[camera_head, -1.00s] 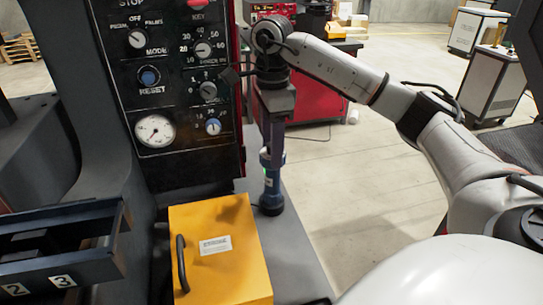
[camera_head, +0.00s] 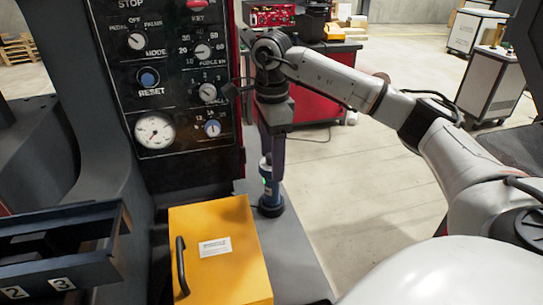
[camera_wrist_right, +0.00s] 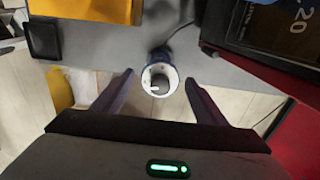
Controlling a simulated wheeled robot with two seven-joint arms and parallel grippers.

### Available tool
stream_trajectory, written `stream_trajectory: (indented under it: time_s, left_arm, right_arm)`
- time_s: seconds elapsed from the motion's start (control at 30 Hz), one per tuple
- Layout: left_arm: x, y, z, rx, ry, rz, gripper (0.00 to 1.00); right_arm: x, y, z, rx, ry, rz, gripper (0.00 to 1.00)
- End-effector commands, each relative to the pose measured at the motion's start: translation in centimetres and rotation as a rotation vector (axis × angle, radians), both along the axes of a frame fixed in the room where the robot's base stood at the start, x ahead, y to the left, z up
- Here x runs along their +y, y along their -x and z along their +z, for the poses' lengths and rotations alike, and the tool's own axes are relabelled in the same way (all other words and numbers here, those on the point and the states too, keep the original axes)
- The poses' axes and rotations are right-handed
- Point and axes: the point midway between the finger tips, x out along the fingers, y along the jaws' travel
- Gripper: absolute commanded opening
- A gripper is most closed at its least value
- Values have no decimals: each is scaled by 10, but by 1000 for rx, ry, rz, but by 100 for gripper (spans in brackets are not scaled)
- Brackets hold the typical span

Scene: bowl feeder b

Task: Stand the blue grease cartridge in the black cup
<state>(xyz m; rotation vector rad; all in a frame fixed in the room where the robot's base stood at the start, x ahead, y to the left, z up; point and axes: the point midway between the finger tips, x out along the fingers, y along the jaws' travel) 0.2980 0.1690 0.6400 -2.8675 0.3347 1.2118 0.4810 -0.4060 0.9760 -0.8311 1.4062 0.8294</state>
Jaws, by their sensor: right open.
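The blue grease cartridge (camera_head: 266,172) stands upright on the grey bench, partly behind a finger of my right gripper in the head view. A wide, dark round piece (camera_head: 271,207) is at its foot; I cannot tell whether this is the black cup or part of the cartridge. My right gripper (camera_head: 272,175) points down at the cartridge's upper part. In the right wrist view the fingers (camera_wrist_right: 158,92) are open, apart on either side of the cartridge's pale round top (camera_wrist_right: 160,78). My left gripper is out of view.
A yellow case (camera_head: 222,255) with a black handle stands in front of the cartridge. The control panel (camera_head: 165,75) rises close on the left. A dark drawer bin (camera_head: 60,255) is at the lower left. A black square item (camera_wrist_right: 42,39) shows in the wrist view.

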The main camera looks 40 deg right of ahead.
Motion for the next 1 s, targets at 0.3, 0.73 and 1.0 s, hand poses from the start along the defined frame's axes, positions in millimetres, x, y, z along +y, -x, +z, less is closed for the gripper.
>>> stream_trajectory:
  time_s: [0.3, 0.73, 1.0]
  left_arm:
    - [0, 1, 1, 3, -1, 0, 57]
    - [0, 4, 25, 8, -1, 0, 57]
    - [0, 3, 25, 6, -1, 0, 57]
  right_arm:
    - [0, -1, 59, -7, -1, 0, 66]
    - [0, 0, 120, -1, 0, -1, 66]
    - [0, 0, 121, 0, -1, -1, 66]
